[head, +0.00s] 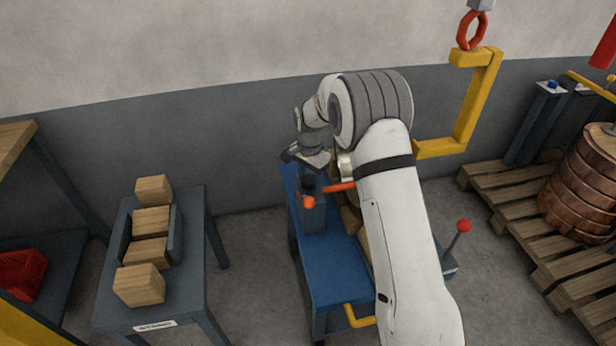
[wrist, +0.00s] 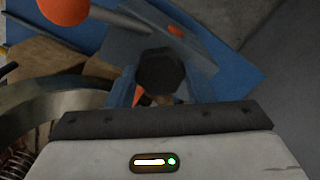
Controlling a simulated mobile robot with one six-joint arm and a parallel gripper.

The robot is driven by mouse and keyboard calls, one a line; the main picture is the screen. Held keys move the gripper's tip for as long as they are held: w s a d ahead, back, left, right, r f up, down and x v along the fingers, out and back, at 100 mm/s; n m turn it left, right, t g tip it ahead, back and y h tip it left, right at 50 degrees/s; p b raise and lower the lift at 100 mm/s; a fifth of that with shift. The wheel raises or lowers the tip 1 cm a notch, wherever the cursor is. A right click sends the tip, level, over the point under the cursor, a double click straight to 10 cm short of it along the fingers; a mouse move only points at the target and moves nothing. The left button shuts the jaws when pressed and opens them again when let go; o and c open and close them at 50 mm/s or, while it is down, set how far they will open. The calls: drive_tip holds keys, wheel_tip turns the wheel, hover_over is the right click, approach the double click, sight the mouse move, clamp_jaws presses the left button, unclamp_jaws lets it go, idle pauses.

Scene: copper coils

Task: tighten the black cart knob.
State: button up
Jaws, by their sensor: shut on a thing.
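The black cart knob (wrist: 160,70) shows in the wrist view as a dark, many-sided top between the two fingers of my gripper (wrist: 161,88). My gripper is shut on the knob, with a finger on either side. In the head view the knob (head: 308,183) is a small dark shape on the grey block of the blue cart (head: 335,270). My gripper (head: 306,163) is right above it there, its fingers hard to make out. How tight the knob is cannot be seen.
An orange ball-ended lever (head: 309,202) is close to the knob. A copper coil (head: 585,185) rests on a pallet (head: 505,200) at right. A grey table (head: 185,295) with several wooden blocks stands left. A yellow hook frame (head: 470,110) hangs behind the cart.

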sight(309, 180)
drive_tip(key=shift+s+a+f+m, duration=0.1)
drive_tip(key=shift+s+a+m, duration=0.05)
drive_tip(key=shift+m, duration=0.75)
drive_tip(key=o, duration=1)
wheel_tip(309, 180, up, 8)
